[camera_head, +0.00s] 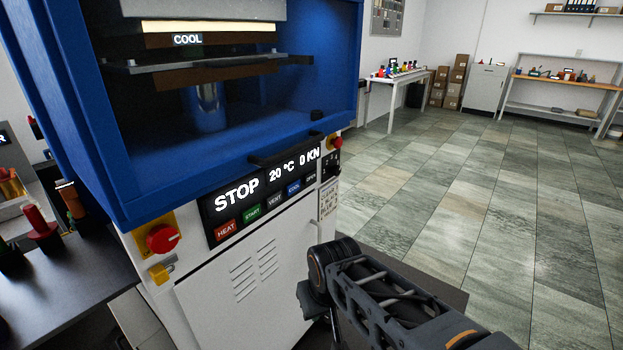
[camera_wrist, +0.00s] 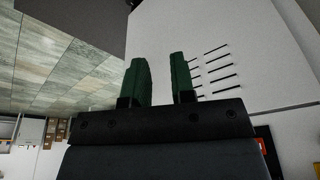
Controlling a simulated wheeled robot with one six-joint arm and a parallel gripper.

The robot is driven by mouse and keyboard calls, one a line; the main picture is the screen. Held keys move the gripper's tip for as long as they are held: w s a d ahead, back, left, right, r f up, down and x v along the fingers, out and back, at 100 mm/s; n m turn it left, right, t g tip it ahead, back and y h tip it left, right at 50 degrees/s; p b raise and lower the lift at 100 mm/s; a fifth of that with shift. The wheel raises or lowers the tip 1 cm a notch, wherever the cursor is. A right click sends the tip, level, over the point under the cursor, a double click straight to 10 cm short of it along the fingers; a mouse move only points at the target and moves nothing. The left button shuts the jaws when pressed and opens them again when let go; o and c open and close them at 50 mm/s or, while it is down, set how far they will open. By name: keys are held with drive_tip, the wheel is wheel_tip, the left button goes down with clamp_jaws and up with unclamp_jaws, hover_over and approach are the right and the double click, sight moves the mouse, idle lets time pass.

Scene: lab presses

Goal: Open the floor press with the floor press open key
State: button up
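The floor press (camera_head: 240,275) has a blue upper housing and a white cabinet below. Its black control panel (camera_head: 262,190) reads STOP, 20 °C, 0 KN. Below the readout is a row of keys: red HEAT, green START, grey VENT, blue COOL. The dark open key (camera_head: 311,178), marked OPEN, is at the right end. In the head view my arm is in front of the cabinet's lower right, below the panel; my fingertips are hidden there. In the wrist view my gripper (camera_wrist: 160,74) has green fingers apart with nothing between them, before the white slotted cabinet face (camera_wrist: 252,62).
A red knob on a yellow plate (camera_head: 162,238) sits on the press's front left. A black handle (camera_head: 286,150) juts out above the panel. A dark bench (camera_head: 60,285) with coloured items stands at left. The tiled floor (camera_head: 480,200) at right is clear.

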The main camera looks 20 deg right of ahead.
clamp_jaws()
idle(1.0)
